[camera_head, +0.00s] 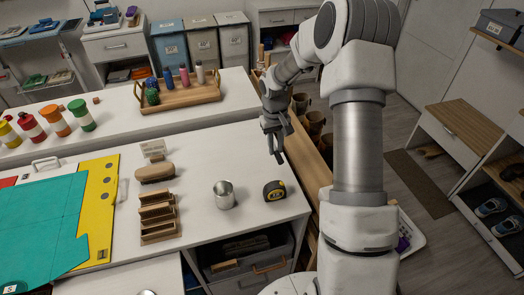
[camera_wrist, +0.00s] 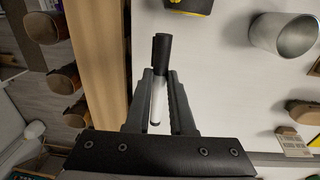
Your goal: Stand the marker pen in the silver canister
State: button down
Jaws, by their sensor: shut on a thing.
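The silver canister (camera_head: 224,199) stands upright on the white counter, left of the tape measure; its open mouth faces up. It also shows at the upper right of the wrist view (camera_wrist: 283,36). My gripper (camera_head: 279,158) is above the counter's right edge, behind and to the right of the canister and apart from it. In the wrist view, my gripper (camera_wrist: 160,85) is shut on the marker pen (camera_wrist: 161,52). The pen has a black upper part and a white lower part, partly between the fingers. I cannot clearly make out the pen in the head view.
A black and yellow tape measure (camera_head: 274,190) sits close right of the canister. A wooden stepped organiser (camera_head: 158,218), a brush (camera_head: 155,172) and a small card (camera_head: 153,148) stand to the left. A wooden tray (camera_head: 180,96) with bottles is on the back counter.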

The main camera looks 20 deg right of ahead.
jog(key=shift+s+d+r, duration=0.35)
jog(key=shift+s, duration=0.05)
jog(key=s+a+f+m+g+y+b, duration=0.1)
jog(key=s+a+m+g+y, duration=0.8)
jog(key=s+a, duration=0.7)
jog(key=w+r+m+t+y+b, duration=0.1)
jog(key=w+r+m+t+y, duration=0.9)
jog(key=t, duration=0.3)
notch_tip(320, 180, down, 11)
jog(key=m+b, duration=0.1)
jog(key=b, duration=0.8)
jog(key=shift+a+f+h, duration=0.2)
jog(key=shift+a+h, duration=0.15)
jog(key=shift+h, duration=0.05)
